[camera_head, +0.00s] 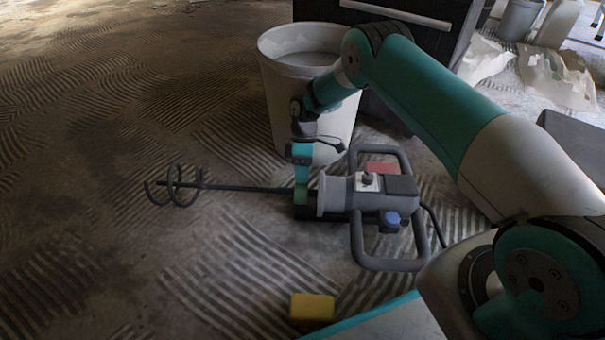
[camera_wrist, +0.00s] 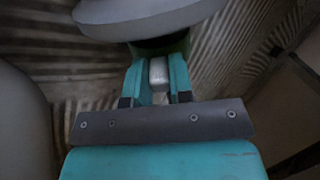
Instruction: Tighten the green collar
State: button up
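The mixer (camera_head: 345,193) lies on its side on the floor, with a grey body, a black loop handle frame and a dark shaft ending in a spiral paddle at left. Its green collar (camera_head: 301,193) sits where the shaft meets the body. My gripper (camera_head: 302,180) points down at the collar from above, its fingertips at or touching it. In the wrist view, the two teal fingers (camera_wrist: 158,68) stand apart, with the green collar (camera_wrist: 178,46) just beyond their tips, partly hidden under the grey body. Whether they press on it is unclear.
A white bucket (camera_head: 281,105) stands close behind the mixer, beside my arm. A yellow sponge-like block (camera_head: 312,307) lies in front. A dark cabinet (camera_head: 450,50) and crumpled plastic sheets (camera_head: 556,78) are at the back right. The ridged floor at left is clear.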

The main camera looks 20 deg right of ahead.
jog(key=o, duration=0.4)
jog(key=shift+c, duration=0.2)
notch_tip(320, 180, up, 20)
jog(key=p, duration=1.1)
